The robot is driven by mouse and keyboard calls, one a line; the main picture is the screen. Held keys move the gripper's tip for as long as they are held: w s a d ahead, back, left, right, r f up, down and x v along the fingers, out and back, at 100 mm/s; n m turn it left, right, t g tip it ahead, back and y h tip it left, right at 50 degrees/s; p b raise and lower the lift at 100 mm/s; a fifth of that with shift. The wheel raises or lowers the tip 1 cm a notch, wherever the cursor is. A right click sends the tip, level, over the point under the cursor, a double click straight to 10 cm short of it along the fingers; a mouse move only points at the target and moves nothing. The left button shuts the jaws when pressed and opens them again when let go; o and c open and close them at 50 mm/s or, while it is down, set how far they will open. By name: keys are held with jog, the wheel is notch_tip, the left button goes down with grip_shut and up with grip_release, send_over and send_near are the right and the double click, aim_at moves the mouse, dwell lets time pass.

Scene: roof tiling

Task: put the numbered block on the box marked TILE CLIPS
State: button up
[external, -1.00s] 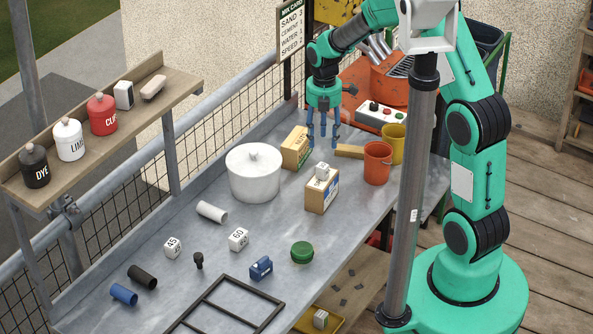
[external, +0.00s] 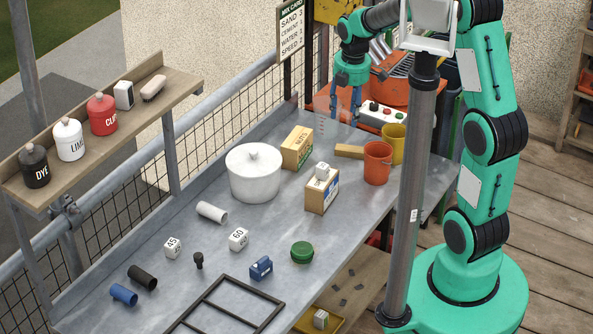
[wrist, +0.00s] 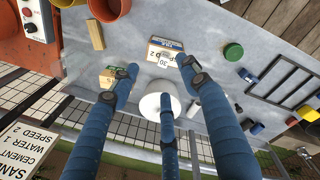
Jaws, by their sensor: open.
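A white block (external: 322,171) rests on top of a cardboard box (external: 321,198) with a blue-and-white label, at the middle of the bench. In the wrist view the block (wrist: 165,58) shows what looks like 30, and the box (wrist: 152,46) is under it; its label is too small to read surely. My gripper (external: 346,108) is open and empty, raised over the back of the bench, well clear of block and box. In the wrist view its three spread blue fingers (wrist: 160,80) hold nothing. Two more white blocks, 45 (external: 173,247) and 60 (external: 238,239), lie on the bench.
A second cardboard box (external: 297,148) stands behind, beside a white lidded pot (external: 253,173). Orange (external: 377,163) and yellow (external: 393,144) buckets stand at right, near a button panel (external: 382,116). A metal pole (external: 411,200) rises at the bench's right edge.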

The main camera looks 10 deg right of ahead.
jog(key=s+d+r+m+t, duration=0.1)
jog(key=s+d+r+m, duration=0.55)
jog(key=r, duration=0.25)
jog(key=s+d+r+m+t, duration=0.1)
jog(key=s+d+r+m, duration=0.1)
jog(key=s+m, duration=0.3)
jog(key=s+d+r+m+t, duration=0.1)
jog(key=s+d+r+m, duration=0.2)
jog(key=s, duration=0.5)
jog(key=s+d+r+m+t, duration=0.1)
jog(key=s+d+r+m, duration=0.1)
jog(key=s+d+m, duration=0.2)
jog(key=s+m, duration=0.3)
jog(key=shift+d+r, duration=0.25)
jog(key=shift+d, duration=0.05)
jog(key=shift+f, duration=0.1)
jog(key=shift+f+b, duration=0.4)
jog(key=shift+b, duration=0.1)
